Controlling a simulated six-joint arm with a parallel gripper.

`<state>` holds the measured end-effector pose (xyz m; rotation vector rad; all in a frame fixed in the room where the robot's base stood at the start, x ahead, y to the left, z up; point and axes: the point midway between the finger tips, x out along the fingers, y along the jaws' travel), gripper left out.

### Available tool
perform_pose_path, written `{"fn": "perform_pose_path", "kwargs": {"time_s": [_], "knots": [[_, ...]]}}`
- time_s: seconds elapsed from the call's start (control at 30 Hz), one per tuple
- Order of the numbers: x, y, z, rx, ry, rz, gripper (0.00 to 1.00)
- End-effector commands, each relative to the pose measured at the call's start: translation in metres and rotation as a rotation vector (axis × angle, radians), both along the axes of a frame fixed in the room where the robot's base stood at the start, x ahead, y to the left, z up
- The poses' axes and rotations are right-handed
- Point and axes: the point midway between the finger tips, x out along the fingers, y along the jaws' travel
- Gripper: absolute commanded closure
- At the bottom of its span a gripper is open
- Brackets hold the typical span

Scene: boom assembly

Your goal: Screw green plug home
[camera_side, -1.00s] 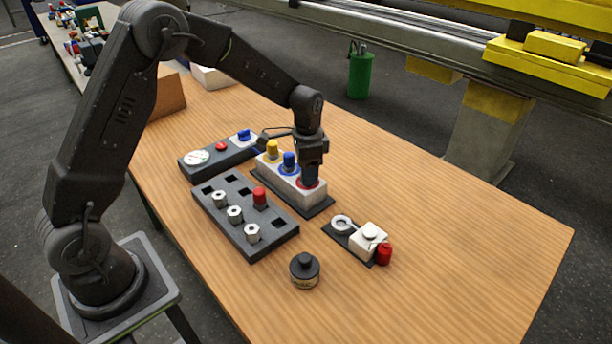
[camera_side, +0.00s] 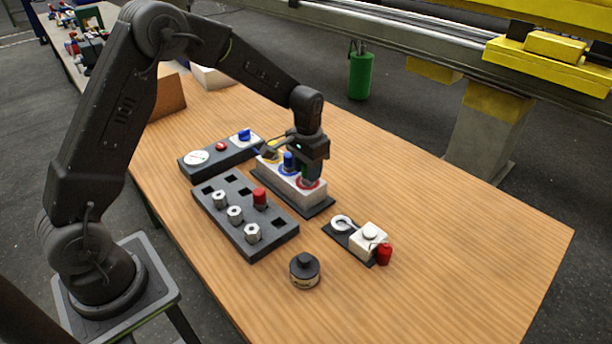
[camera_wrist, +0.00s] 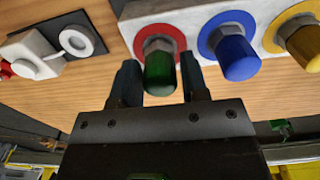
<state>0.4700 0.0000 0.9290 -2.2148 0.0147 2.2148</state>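The green plug (camera_wrist: 160,76) sits in the red-ringed port (camera_wrist: 158,45) at the end of the white block (camera_side: 292,187). A grey hex collar shows between plug and ring. In the side view the green plug (camera_side: 304,171) is partly hidden by my gripper (camera_side: 313,160). In the wrist view the fingers of my gripper (camera_wrist: 160,82) stand on either side of the plug, with a visible gap on each side. The gripper is open and holds nothing. How deep the plug sits is hard to tell.
Beside it on the block are a blue plug (camera_wrist: 236,56) and a yellow plug (camera_wrist: 303,45). A dark rack (camera_side: 233,243) with hex fittings and a red plug stands in front. A small white valve fixture (camera_side: 369,240) and a black-capped jar (camera_side: 304,271) are nearby. The table's right side is clear.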

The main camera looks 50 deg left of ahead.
Motion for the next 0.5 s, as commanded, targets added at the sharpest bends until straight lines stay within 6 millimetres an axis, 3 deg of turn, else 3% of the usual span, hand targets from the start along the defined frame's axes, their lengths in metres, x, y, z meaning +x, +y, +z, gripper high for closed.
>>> {"fn": "perform_pose_path", "kwargs": {"time_s": [0.37, 0.5], "knots": [[0.0000, 0.0000, 0.0000, 0.000, 0.000, -0.001, 0.96], [0.0000, 0.0000, -0.0001, 0.000, 0.000, -0.033, 0.97]]}}
